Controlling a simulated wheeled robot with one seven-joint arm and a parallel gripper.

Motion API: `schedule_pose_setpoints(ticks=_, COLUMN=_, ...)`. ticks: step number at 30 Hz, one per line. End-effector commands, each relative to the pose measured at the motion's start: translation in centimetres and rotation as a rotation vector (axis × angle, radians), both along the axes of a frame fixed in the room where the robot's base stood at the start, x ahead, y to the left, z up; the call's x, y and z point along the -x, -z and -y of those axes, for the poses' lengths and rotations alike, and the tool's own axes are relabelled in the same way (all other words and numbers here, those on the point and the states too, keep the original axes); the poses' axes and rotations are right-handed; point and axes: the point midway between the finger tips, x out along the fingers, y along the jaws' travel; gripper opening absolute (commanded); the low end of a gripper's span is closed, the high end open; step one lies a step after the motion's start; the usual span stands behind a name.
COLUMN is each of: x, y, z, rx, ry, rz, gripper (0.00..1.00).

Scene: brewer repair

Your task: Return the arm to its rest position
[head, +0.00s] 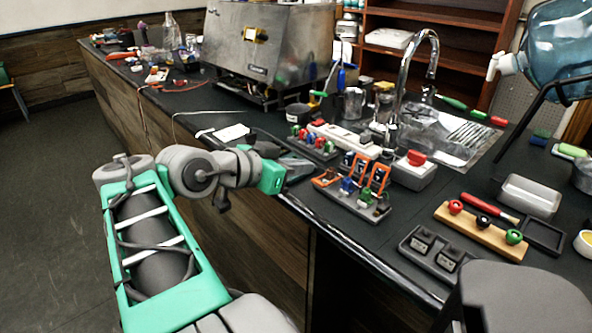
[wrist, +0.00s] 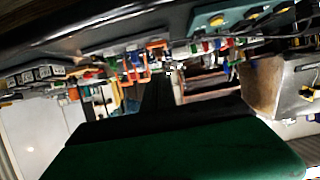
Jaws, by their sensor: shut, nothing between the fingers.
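My arm reaches up from the bottom left of the head view, with green and grey links, and bends to the right toward the counter's front edge. My gripper (head: 298,168) is at its end, dark and small, over or just in front of that edge, left of the orange-framed block. It is shut and empty. The fingertips are hard to make out, and the wrist links partly hide them. In the wrist view a large green and black shape fills the bottom, and the counter scene behind it is tilted and blurred.
The dark counter (head: 345,236) carries a steel brewer (head: 268,50), a grey block with orange frames (head: 352,198), a red-button box (head: 414,170), a tap (head: 418,50) and a wooden strip with coloured knobs (head: 482,230). The floor at left is clear.

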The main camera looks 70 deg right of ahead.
Motion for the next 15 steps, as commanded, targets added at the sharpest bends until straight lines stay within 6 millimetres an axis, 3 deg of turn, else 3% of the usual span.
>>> schedule_pose_setpoints(ticks=5, x=-0.81, y=0.54, z=-1.25, rx=-0.001, ry=-0.001, rz=-0.002, gripper=0.0)
schedule_pose_setpoints(ticks=15, x=-0.8, y=0.54, z=-1.32, rx=0.0, ry=0.001, rz=0.0, gripper=0.0)
